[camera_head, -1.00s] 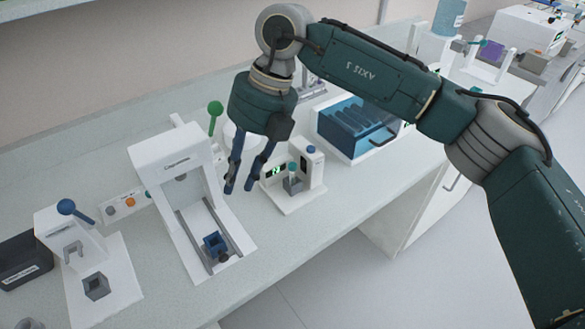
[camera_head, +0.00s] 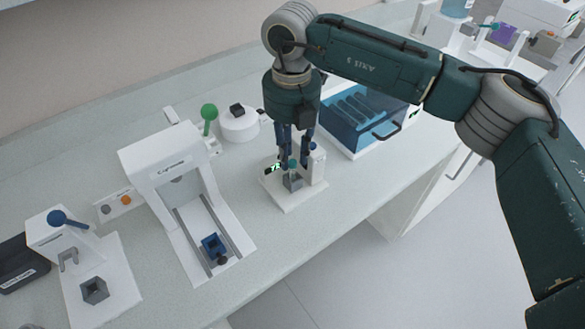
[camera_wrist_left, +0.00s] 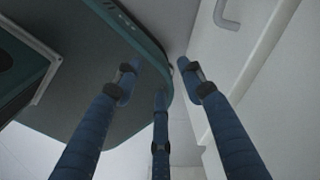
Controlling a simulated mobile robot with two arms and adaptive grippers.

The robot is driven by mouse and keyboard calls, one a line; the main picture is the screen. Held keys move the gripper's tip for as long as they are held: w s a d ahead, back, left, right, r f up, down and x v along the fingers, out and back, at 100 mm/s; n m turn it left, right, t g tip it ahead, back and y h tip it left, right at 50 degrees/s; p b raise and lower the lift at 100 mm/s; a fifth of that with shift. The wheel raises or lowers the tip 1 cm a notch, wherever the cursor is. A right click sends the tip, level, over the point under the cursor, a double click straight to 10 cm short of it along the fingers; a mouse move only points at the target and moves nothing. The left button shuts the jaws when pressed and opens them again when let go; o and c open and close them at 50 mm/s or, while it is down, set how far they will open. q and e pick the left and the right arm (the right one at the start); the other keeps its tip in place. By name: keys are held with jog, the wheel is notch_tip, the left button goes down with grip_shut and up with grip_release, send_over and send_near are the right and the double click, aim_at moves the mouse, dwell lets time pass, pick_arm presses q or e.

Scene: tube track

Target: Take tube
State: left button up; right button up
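A tube with a teal cap (camera_head: 292,165) stands upright in the grey holder (camera_head: 292,183) of a small white device (camera_head: 297,199) with a green-lit display. My right gripper (camera_head: 294,162) points down over this device. Its blue fingers are spread on either side of the tube's cap; I cannot tell whether they touch it. Most of the tube's body is hidden in the holder. My left gripper (camera_wrist_left: 160,78) shows only in the left wrist view, with its fingers apart and nothing between them.
A white press-like machine (camera_head: 160,152) with a blue holder (camera_head: 213,245) stands left of the device. A blue see-through box (camera_head: 352,122) is close on the right. A round white unit (camera_head: 238,125) is behind. Bench room is clear in front of the device.

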aim_at(292, 162)
notch_tip(292, 162, down, 3)
jog(key=shift+f+p, duration=0.1)
jog(key=shift+p, duration=0.4)
jog(key=shift+f, duration=0.1)
jog(key=c, duration=0.6)
pick_arm(q)
jog(key=shift+w+r, duration=0.8)
jog(key=shift+r, duration=0.1)
pick_arm(e)
grip_shut()
pick_arm(q)
jog(key=shift+f, duration=0.1)
jog(key=shift+w+d+f+b, duration=0.1)
jog(key=shift+w+f+b, duration=0.05)
jog(key=shift+f+b, duration=2.05)
pick_arm(e)
notch_tip(292, 162, up, 20)
pick_arm(q)
jog(key=shift+r, duration=0.1)
pick_arm(e)
jog(key=shift+d, duration=0.1)
